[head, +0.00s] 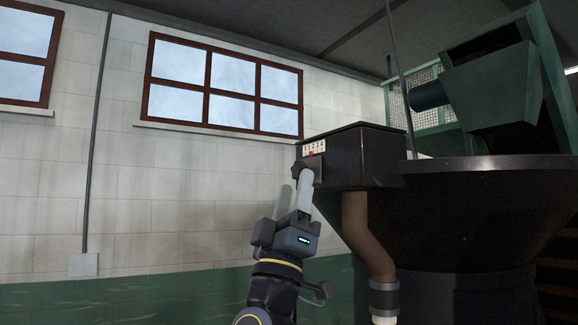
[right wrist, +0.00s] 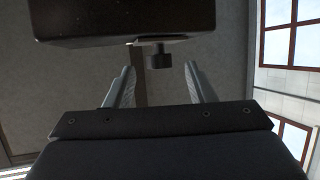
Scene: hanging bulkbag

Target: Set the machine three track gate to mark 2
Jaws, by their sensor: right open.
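The gate box (head: 350,160) is a dark box on the side of the black hopper. Its left face has a white scale plate (head: 314,147) with red numbers and a red pointer; I cannot tell which mark it points at. A dark knob (head: 297,170) sits below the scale, partly hidden by my gripper. My right gripper (head: 294,185) is just below and in front of the knob. In the right wrist view the fingers (right wrist: 160,80) are open, with the knob (right wrist: 160,58) between and just beyond their tips, not gripped. My left gripper is not in view.
The black hopper (head: 485,200) fills the right side, with a brown pipe (head: 366,235) running down under the box. Green machinery (head: 490,95) stands above the hopper. The wall to the left, with windows (head: 220,85), leaves free room.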

